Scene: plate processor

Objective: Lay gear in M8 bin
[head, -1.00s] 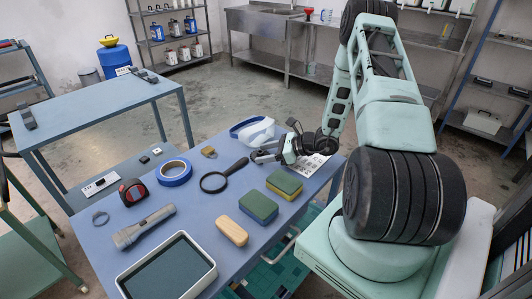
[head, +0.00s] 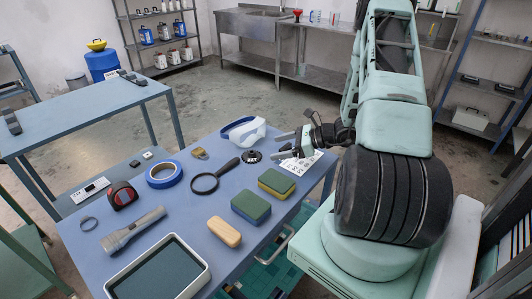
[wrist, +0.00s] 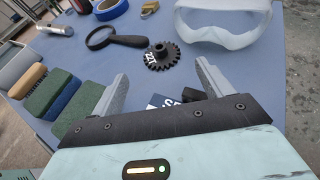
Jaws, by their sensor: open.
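The black toothed gear (head: 252,157) lies flat on the blue table, just right of the magnifying glass. In the wrist view the gear (wrist: 161,57) has a raised hub and white lettering, and sits just beyond my fingertips. My gripper (head: 280,146) is open and empty above the table's far right part, to the right of the gear and apart from it. Its two grey fingers (wrist: 161,74) are spread wide in the wrist view. I can make out no bin marked M8 in these views.
A printed sheet (head: 301,166) lies below my gripper. A blue tape roll (head: 164,174), flashlight (head: 133,230) and framed tray (head: 205,282) fill the left and front.

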